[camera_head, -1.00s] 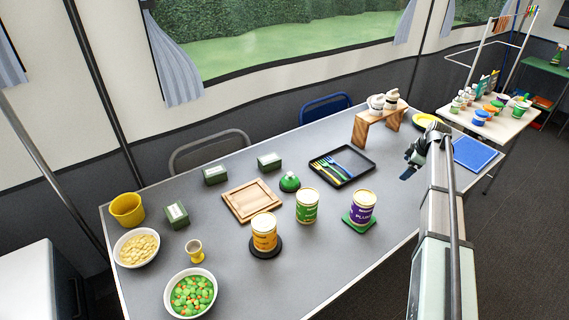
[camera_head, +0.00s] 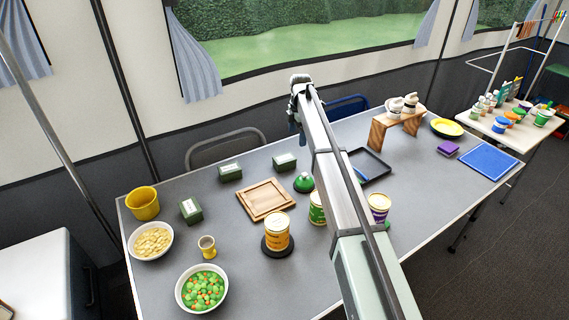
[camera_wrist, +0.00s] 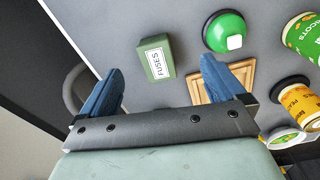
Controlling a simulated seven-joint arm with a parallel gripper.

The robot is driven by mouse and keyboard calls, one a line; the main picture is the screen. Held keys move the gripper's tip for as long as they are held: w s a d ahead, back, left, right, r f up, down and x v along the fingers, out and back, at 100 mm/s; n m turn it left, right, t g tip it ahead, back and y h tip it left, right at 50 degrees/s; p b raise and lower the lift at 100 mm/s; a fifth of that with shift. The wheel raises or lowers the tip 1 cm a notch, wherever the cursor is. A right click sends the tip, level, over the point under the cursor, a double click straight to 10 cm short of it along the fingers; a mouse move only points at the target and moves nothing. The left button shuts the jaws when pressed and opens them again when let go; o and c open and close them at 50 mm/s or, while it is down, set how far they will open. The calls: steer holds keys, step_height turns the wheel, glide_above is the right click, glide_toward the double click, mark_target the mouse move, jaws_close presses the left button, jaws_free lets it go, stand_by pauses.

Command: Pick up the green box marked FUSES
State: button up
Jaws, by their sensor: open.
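The green box marked FUSES (camera_wrist: 156,60) shows in the wrist view with its white label facing up. It lies ahead of my open, empty gripper (camera_wrist: 160,72), between the lines of its two blue fingers and apart from them. In the head view, the box beside the green domed item (camera_head: 304,182) looks like this same box (camera_head: 285,162), but its label is too small to read. My gripper (camera_head: 296,108) appears above the table's far side there; its fingertips are hard to make out.
Two similar green boxes, one farther left (camera_head: 230,173) and one near the yellow bucket (camera_head: 191,211), stand on the table. A wooden board (camera_head: 265,199), cans and a black tray (camera_head: 377,168) are close by. A chair (camera_head: 222,143) stands behind the table.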

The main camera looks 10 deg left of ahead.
glide_above(284, 158)
steer(key=shift+n, duration=0.4)
step_height(284, 158, down, 13)
steer(key=shift+w, duration=0.1)
steer(key=c, duration=1.1)
steer(key=shift+r, duration=0.15)
